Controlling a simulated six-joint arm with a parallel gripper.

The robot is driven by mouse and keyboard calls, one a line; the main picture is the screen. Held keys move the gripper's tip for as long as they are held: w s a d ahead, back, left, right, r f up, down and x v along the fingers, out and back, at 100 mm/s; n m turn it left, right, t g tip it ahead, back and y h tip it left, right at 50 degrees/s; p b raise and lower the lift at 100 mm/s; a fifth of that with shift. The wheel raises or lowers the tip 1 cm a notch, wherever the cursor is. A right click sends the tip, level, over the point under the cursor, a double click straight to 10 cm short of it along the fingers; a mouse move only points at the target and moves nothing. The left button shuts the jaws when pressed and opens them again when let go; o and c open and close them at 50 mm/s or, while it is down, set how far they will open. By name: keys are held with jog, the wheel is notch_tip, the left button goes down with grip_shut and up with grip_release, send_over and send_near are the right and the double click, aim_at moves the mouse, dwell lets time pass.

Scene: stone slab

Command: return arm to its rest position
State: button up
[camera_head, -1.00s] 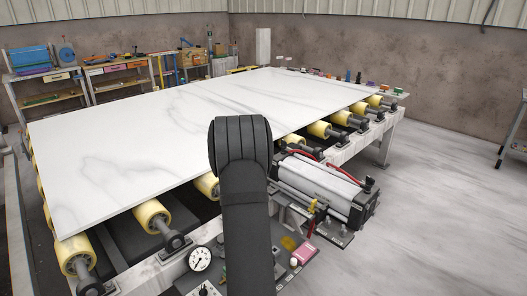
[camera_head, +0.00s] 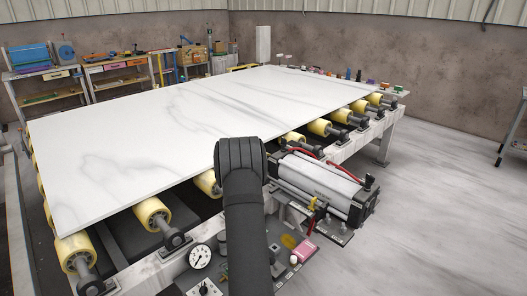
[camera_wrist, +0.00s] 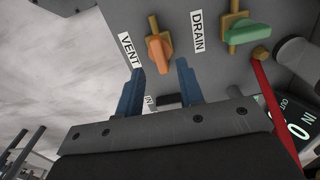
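In the head view my arm rises in the lower middle and hides the gripper.
A white marble slab (camera_head: 200,120) lies on yellow rollers (camera_head: 152,213). A pneumatic cylinder (camera_head: 318,182) and a pressure gauge (camera_head: 200,256) sit at the near edge. Shelves (camera_head: 45,85) stand at the back left.

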notch_tip(320, 180, down, 4)
jog(key=shift+f, duration=0.15)
jog(key=n, duration=0.4)
jog(key=shift+n, duration=0.3)
jog(key=n, duration=0.4)
jog(key=shift+n, duration=0.4)
jog(key=o, duration=0.8)
jog(key=shift+c, duration=0.2)
jog(key=w+a+r+n+g+h, duration=0.25)
jog(key=r+n, duration=0.25)
jog(key=r, duration=0.3)
jog(key=w+a+r+n+g+h, duration=0.1)
jog(key=w+a+r+n, duration=0.2)
jog(key=r, duration=0.5)
jog(key=shift+n+t, duration=0.25)
jog(key=shift+n, duration=0.45)
jog(key=x, duration=1.7)
jog(key=shift+s, duration=0.4)
